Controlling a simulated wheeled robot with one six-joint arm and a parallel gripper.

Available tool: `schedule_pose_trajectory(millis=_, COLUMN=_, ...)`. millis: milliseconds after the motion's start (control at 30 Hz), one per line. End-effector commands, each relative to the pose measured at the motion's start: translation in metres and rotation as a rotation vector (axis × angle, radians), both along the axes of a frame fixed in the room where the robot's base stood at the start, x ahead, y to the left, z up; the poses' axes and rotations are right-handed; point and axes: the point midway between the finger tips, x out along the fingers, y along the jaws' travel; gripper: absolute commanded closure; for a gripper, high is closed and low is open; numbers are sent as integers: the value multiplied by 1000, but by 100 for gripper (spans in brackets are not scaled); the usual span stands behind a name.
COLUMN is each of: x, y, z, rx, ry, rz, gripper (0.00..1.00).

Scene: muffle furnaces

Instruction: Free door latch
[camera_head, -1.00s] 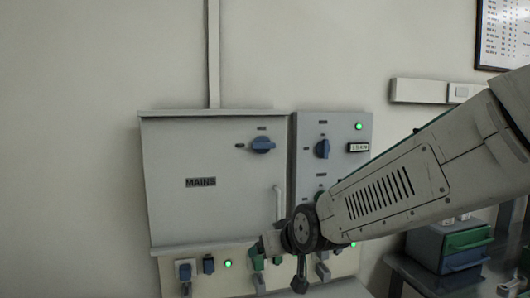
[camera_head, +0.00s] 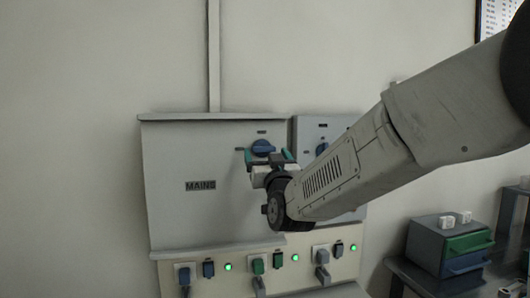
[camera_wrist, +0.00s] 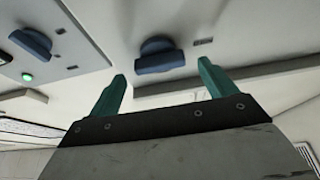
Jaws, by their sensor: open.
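The grey MAINS cabinet (camera_head: 200,215) hangs on the wall, with a blue rotary latch (camera_head: 263,146) near the top right of its door. The latch's grip lies about level. In the wrist view the latch (camera_wrist: 159,56) sits just beyond and between my fingertips, with space on both sides. My gripper (camera_head: 270,157) is open and empty, just below the latch in the head view; its two teal fingers also show in the wrist view (camera_wrist: 162,72). I see no clear contact with the latch.
A second panel (camera_head: 308,130) on the right has a blue knob (camera_wrist: 32,42) and a green light (camera_wrist: 27,77). Below is a strip of sockets and plugs (camera_head: 215,270). A drawer box (camera_head: 425,245) stands on a table at lower right. The wall at left is clear.

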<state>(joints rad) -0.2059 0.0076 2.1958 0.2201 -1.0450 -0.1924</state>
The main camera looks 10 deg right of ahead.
Motion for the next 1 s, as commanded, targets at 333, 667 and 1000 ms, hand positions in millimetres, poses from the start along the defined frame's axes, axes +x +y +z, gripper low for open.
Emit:
schedule_pose_trajectory(millis=333, x=25, y=0, z=10, rx=1, ry=1, rz=0, gripper=16)
schedule_pose_trajectory(millis=667, x=25, y=0, z=10, rx=1, ry=1, rz=0, gripper=55)
schedule_pose_trajectory(millis=1000, x=25, y=0, z=10, rx=24, ry=1, rz=1, gripper=61)
